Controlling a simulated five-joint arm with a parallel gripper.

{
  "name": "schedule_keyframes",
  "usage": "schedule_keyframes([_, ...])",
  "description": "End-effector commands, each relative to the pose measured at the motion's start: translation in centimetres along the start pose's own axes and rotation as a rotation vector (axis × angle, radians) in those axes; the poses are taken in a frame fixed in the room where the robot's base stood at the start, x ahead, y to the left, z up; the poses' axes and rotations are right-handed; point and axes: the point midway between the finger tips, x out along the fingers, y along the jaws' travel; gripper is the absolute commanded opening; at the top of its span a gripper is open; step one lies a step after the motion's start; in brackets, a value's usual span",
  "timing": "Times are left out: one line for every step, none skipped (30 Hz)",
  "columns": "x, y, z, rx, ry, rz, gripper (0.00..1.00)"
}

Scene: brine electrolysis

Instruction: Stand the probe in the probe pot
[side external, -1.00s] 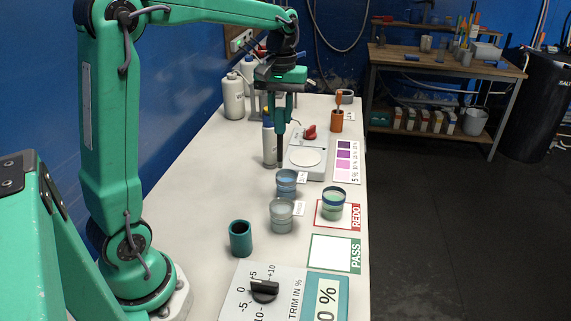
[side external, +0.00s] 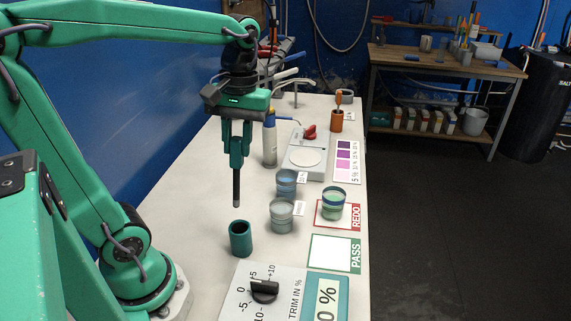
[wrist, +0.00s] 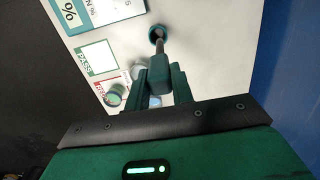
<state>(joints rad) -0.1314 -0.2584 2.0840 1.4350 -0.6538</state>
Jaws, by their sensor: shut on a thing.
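My gripper (side external: 235,163) is shut on the probe (side external: 237,188), a dark rod hanging upright below the fingers. The probe pot (side external: 240,240) is a teal, open-topped cup standing on the bench. In the side view the probe's tip is just above the pot's rim, with a small gap between. In the wrist view the probe (wrist: 160,48) points from my gripper (wrist: 160,82) toward the pot (wrist: 156,33) and partly covers its opening. I cannot tell whether the tip is exactly centred over the pot.
Two grey-blue cups (side external: 282,216) stand right of the probe pot. A green-blue cup (side external: 333,203) stands on the REDO card (side external: 356,216). The PASS card (side external: 335,252) is bare. A trim dial panel (side external: 284,284) lies in front. A scale (side external: 306,160) and bottle (side external: 269,145) stand behind.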

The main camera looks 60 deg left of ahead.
Motion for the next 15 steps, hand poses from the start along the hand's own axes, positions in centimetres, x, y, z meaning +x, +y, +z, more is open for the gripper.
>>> schedule_keyframes([0.0,-0.01,0.04,0.0,0.0,0.0,0.01])
schedule_keyframes([0.0,-0.01,0.05,0.0,0.0,0.0,0.01])
schedule_keyframes([0.01,-0.01,0.04,0.0,0.0,0.0,0.01])
schedule_keyframes([0.02,-0.01,0.03,0.0,0.0,0.0,0.01])
schedule_keyframes([0.03,-0.01,0.03,0.0,0.0,0.0,0.01])
schedule_keyframes([0.06,0.0,0.02,0.0,0.0,0.0,0.01])
schedule_keyframes([0.1,0.0,0.01,0.0,0.0,0.0,0.01])
schedule_keyframes([0.15,0.0,0.01,0.0,-0.001,-0.001,0.01])
schedule_keyframes([0.22,0.01,0.0,0.0,-0.001,-0.001,0.01])
schedule_keyframes([0.29,0.01,-0.01,0.0,-0.001,-0.001,0.01])
schedule_keyframes([0.37,0.01,-0.01,0.0,-0.001,-0.001,0.01])
schedule_keyframes([0.48,0.02,-0.03,0.0,-0.001,-0.001,0.01])
schedule_keyframes([0.58,0.03,-0.04,0.0,-0.001,-0.001,0.01])
schedule_keyframes([0.69,0.05,-0.06,0.0,-0.001,-0.001,0.01])
schedule_keyframes([0.85,0.07,-0.09,0.0,-0.001,-0.001,0.01])
